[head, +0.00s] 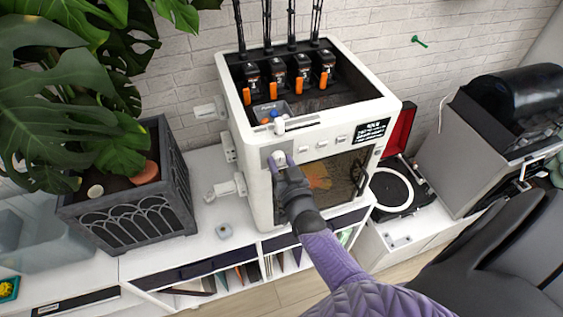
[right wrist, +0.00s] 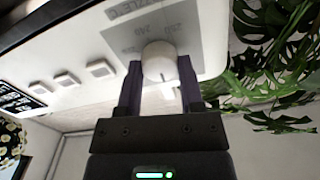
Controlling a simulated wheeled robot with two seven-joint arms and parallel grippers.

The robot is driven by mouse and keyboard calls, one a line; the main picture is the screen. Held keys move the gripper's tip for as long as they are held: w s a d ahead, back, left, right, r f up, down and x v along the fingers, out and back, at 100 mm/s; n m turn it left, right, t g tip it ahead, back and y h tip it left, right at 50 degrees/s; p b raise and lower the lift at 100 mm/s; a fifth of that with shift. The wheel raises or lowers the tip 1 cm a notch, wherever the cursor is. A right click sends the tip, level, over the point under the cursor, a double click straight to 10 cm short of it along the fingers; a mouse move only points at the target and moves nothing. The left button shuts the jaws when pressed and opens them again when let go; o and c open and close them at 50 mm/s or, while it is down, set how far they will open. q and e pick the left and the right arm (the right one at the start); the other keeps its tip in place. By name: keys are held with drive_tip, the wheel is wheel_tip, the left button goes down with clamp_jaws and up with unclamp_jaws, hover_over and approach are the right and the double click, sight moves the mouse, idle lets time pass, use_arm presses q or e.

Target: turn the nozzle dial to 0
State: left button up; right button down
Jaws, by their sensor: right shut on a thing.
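The nozzle dial (head: 278,157) is a round white knob on a grey square plate on the front of the white printer (head: 258,190). In the right wrist view the dial (right wrist: 158,58) sits between the two dark fingers, one on each side. Printed text and numbers, some like 220 and 240, show on the grey plate (right wrist: 130,38); others are hidden. My right gripper (head: 281,164) is shut on the dial. My left gripper is not in view.
Several white buttons (right wrist: 100,69) sit in a row beside the dial. A large plant in a dark planter (head: 135,210) stands left of the printer. A record player (head: 393,190) stands to its right. A dark chair (head: 500,245) is at the lower right.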

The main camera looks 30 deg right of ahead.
drive_tip(key=shift+f+n, duration=0.1)
drive_tip(key=shift+n, duration=0.2)
drive_tip(key=shift+c, duration=1.2)
unclamp_jaws()
drive_tip(key=v, duration=1)
drive_tip(key=shift+d, duration=0.1)
